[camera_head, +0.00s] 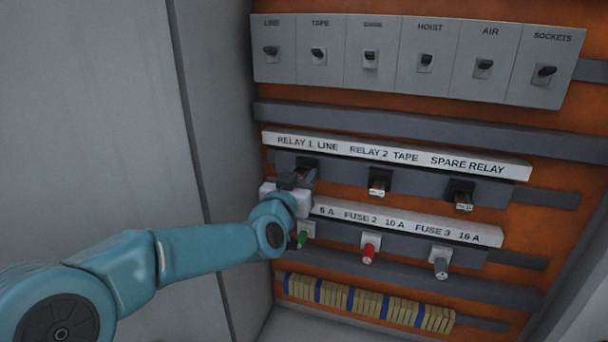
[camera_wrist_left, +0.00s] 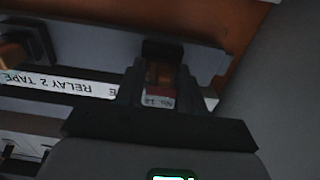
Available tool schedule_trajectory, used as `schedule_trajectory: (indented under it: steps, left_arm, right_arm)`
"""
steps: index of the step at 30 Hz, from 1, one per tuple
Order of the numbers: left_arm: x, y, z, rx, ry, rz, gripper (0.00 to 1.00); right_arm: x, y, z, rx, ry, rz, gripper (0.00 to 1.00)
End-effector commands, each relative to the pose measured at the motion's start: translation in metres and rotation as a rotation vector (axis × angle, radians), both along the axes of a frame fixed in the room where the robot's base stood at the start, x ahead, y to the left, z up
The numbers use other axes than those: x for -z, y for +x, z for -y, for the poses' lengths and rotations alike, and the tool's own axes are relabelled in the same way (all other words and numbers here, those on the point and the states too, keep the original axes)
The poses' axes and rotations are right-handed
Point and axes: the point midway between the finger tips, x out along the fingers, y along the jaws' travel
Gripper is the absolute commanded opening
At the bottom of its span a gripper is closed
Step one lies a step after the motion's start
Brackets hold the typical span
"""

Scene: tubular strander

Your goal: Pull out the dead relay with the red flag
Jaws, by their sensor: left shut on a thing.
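My left gripper (camera_head: 296,179) is at the first relay position, under the label "RELAY 1 LINE". In the left wrist view it is shut on a relay (camera_wrist_left: 160,97), which shows a reddish patch and a pale label strip between the fingers. A black socket (camera_wrist_left: 163,50) is right behind this relay; I cannot tell whether the relay is still seated in it. In the head view the gripper hides the held relay. The relay 2 (camera_head: 377,188) and the spare relay (camera_head: 463,202) sit in their black sockets to the right. My right gripper is not in view.
A row of grey switches (camera_head: 427,62) is above. Below the relays are a fuse strip with green (camera_head: 303,238), red (camera_head: 369,252) and grey (camera_head: 440,267) fuses, and terminal blocks (camera_head: 367,302). The grey cabinet wall (camera_head: 205,120) is close on the left.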

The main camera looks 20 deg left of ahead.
Motion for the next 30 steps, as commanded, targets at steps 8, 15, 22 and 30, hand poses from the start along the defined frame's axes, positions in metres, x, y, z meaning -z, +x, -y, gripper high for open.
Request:
schedule_trajectory:
  steps: [8,15,22,30]
  left_arm:
    - [0.000,-0.011,0.000,0.000,0.001,0.001,0.00]
    - [0.000,-0.021,-0.001,0.000,0.000,0.001,0.00]
    - [0.000,-0.030,-0.001,0.000,-0.001,0.001,0.00]
    - [0.000,-0.041,-0.001,0.001,0.000,0.001,0.00]
  right_arm:
    - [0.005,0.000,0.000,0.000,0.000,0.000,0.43]
    - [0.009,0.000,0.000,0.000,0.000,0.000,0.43]
    - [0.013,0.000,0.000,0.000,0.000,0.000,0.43]
    - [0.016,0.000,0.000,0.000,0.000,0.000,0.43]
